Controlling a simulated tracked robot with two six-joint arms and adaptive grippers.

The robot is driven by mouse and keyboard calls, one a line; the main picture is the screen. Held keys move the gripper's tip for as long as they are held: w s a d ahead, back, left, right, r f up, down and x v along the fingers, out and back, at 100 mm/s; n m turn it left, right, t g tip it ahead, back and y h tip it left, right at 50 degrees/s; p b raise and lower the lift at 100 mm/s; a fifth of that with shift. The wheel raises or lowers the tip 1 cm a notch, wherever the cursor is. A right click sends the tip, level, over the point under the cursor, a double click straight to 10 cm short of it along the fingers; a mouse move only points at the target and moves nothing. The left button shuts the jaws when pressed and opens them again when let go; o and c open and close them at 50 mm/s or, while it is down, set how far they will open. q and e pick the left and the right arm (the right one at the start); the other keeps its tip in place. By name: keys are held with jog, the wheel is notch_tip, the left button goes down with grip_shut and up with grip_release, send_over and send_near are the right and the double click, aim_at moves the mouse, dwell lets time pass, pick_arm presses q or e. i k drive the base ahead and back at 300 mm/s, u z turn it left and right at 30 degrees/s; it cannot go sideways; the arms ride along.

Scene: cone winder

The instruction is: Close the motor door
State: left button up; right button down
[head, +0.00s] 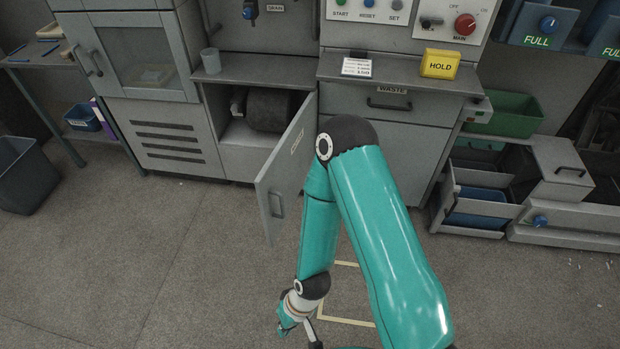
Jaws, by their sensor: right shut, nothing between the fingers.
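The motor door (291,150) is a grey panel with a small label and a bar handle (277,204). It stands swung open, out from the cabinet front. Behind it the lower compartment is exposed, and a dark round motor (268,110) sits inside. My right arm crosses the middle of the view, just right of the door. My right gripper (300,331) hangs low over the floor at the bottom edge, shut and empty, in front of the door and apart from it. Its fingertips are partly cut off or hard to see. My left gripper is out of view.
A yellow HOLD block (440,64) and a white card (357,67) lie on the grey counter. At the right, a drawer (475,205) with a blue bin is pulled out. A dark bin (24,176) stands far left. The floor left of the door is clear.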

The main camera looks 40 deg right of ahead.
aim_at(279, 183)
jog(key=z, duration=1.05)
jog(key=i, duration=1)
jog(key=z, duration=0.25)
jog(key=k, duration=1.05)
jog(key=u, duration=0.35)
jog(key=i, duration=0.95)
jog(key=z, duration=0.05)
